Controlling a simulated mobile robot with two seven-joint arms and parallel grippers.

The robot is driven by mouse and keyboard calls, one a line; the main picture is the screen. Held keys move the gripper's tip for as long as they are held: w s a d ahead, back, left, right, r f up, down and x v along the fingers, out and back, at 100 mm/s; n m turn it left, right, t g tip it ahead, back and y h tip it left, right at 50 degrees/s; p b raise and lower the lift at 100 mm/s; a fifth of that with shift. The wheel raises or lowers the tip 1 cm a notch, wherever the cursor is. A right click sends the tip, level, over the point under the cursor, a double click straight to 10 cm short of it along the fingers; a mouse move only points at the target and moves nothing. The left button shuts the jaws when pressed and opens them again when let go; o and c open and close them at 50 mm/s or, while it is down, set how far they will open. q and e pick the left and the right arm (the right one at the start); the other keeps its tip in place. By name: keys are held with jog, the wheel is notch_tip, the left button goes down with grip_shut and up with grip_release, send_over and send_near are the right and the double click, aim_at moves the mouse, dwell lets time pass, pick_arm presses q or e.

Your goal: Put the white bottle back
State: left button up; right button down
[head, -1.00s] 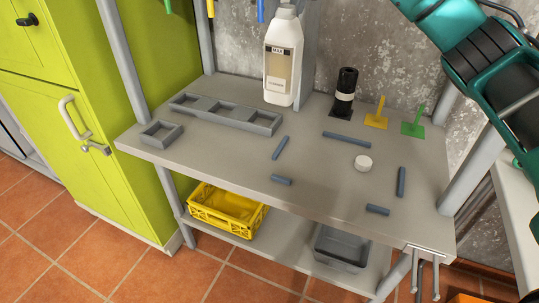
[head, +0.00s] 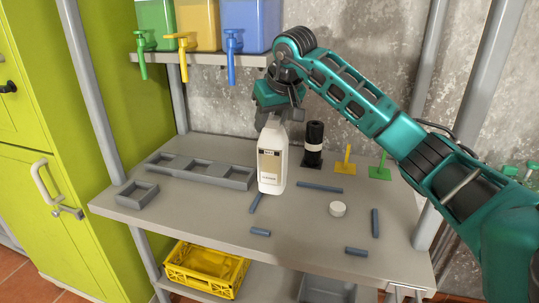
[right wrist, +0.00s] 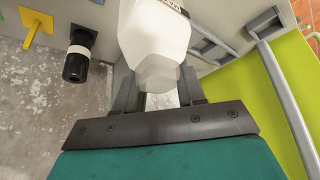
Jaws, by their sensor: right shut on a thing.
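The white bottle (head: 271,170) is upright at the middle of the grey table (head: 185,205), right of the three-compartment tray. It has a beige and black label. My right gripper (head: 281,112) is above it, shut on its top. In the right wrist view the bottle (right wrist: 155,35) sits between the two dark fingers (right wrist: 155,90). The cap is hidden by the gripper in the head view. I cannot tell whether the base touches the table. My left gripper is not in view.
Left of the bottle are the three-compartment tray (head: 201,171) and a small square tray (head: 137,195). A black bottle (head: 313,143), yellow stand (head: 345,160) and green stand (head: 380,166) are at the back. Several blue-grey bars and a white round piece (head: 337,209) lie in front.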

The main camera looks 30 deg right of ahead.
aim_at(270, 150)
notch_tip(270, 150, down, 3)
jog(key=shift+f, duration=0.1)
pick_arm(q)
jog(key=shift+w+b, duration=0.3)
pick_arm(e)
jog(key=shift+f, duration=2.15)
jog(key=c, duration=1.1)
grip_release()
jog(key=shift+f, duration=0.25)
jog(key=o, duration=0.4)
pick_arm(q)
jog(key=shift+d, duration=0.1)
pick_arm(e)
jog(key=shift+r, duration=0.1)
